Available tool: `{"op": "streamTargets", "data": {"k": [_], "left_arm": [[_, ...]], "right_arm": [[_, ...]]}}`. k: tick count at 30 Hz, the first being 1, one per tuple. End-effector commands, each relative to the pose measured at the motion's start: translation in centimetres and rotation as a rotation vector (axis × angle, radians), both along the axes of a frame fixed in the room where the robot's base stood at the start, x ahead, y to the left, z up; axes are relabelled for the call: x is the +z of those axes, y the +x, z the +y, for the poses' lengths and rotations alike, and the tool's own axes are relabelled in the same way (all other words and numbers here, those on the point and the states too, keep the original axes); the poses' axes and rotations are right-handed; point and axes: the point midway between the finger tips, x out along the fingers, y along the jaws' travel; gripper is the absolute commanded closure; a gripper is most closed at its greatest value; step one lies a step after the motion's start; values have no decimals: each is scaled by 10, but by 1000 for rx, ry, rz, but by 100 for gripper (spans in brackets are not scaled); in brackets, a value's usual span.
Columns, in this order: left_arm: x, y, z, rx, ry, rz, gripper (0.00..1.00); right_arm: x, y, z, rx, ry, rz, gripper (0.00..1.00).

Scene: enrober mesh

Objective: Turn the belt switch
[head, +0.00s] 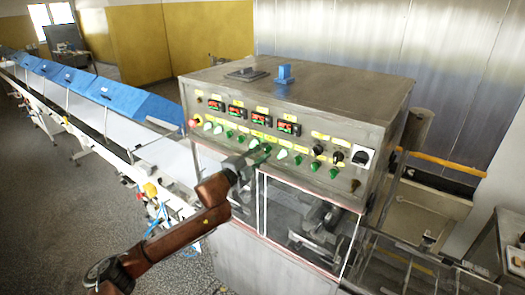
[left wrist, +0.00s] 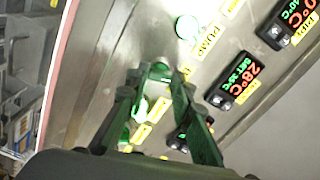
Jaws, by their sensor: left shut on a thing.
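The control panel (head: 342,183) on the steel machine carries rows of knobs, buttons, yellow labels and red-green displays. My left gripper (head: 258,157) reaches the lower row of the panel, near its middle, and hides part of the row. In the left wrist view its fingers (left wrist: 160,77) are closed around a small green switch (left wrist: 160,68) on the panel face. I cannot read a label that marks this switch as the belt switch. A pale green button (left wrist: 187,27) beside a PUMP label is apart from the fingers. My right gripper is not in view.
A long conveyor with blue covers (head: 130,100) runs off to the left. A blue block (head: 284,73) stands on the machine top. The floor at lower left is open.

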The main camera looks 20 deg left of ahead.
Motion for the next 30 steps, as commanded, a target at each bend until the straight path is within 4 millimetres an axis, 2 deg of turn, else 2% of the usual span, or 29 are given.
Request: {"op": "streamTargets", "data": {"k": [12, 30], "left_arm": [[-1, 0, 1, 1, -214, 81, 100], [-1, 0, 1, 3, -259, 96, 100]], "right_arm": [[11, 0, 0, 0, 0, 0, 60], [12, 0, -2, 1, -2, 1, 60]]}}
